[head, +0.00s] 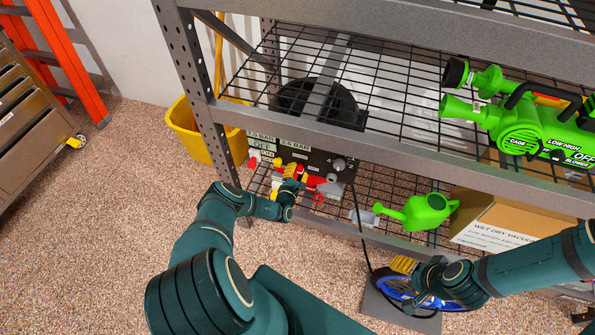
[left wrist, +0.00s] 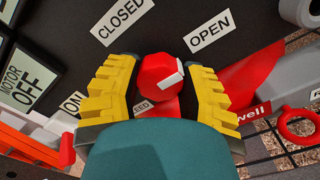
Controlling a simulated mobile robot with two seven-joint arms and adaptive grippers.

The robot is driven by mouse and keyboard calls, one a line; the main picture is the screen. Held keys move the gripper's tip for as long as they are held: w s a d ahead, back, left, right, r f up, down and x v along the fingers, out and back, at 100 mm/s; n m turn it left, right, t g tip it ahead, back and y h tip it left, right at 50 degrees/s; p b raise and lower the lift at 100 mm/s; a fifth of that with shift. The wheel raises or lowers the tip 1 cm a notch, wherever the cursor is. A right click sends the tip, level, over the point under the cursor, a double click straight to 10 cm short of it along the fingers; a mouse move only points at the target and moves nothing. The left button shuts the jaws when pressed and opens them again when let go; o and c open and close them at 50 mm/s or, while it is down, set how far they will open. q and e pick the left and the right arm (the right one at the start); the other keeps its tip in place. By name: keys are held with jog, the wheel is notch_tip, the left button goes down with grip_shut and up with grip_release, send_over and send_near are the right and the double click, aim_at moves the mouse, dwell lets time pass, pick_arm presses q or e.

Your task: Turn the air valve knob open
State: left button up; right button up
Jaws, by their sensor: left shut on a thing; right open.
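The red air valve knob (left wrist: 157,72) sits on a dark panel between a CLOSED label (left wrist: 121,18) and an OPEN label (left wrist: 209,33). My left gripper (left wrist: 160,88) is shut on the knob, with a yellow finger on each side. In the head view my left gripper (head: 292,171) is at the panel on the lower shelf and mostly hides the knob. My right gripper (head: 405,265) is open by a blue wheel-like thing (head: 395,285).
The steel shelf post (head: 197,80) stands left of the panel, and the upper shelf (head: 300,118) overhangs it. A green watering can (head: 425,211) and a cardboard box (head: 500,215) are to the right. A yellow bucket (head: 185,130) stands at the left. The floor is clear at lower left.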

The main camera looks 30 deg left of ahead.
pick_arm(q)
jog(key=shift+w+r, duration=0.1)
jog(key=shift+r, duration=0.05)
jog(key=o, duration=1.2)
jog(key=shift+s+d, duration=0.1)
jog(key=shift+s, duration=0.35)
jog(key=v, duration=1.1)
